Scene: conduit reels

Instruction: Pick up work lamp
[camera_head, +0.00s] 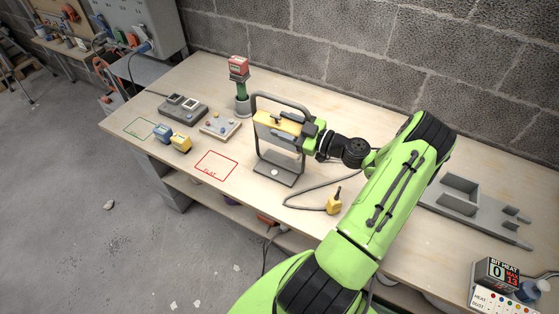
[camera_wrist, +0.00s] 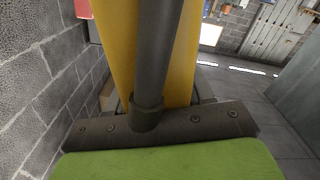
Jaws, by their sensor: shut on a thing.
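The work lamp has a yellow head (camera_head: 276,124) in a dark grey tubular frame with a flat base plate (camera_head: 279,173). It stands upright at the middle of the workbench in the head view; I cannot tell whether its base touches the bench top. My gripper (camera_head: 304,136) comes in from the right and is shut on the lamp at the right side of its frame. The fingertips are mostly hidden. In the wrist view, the lamp's yellow body (camera_wrist: 115,40) and a grey tube (camera_wrist: 156,60) fill the upper middle, close to the camera.
Left of the lamp are a red-topped post (camera_head: 240,85), a control box (camera_head: 220,126) and a red-outlined square (camera_head: 216,166). A yellow tool (camera_head: 334,202) with a cable lies in front of my arm. A grey tray (camera_head: 470,205) lies right. The block wall (camera_head: 380,50) is behind.

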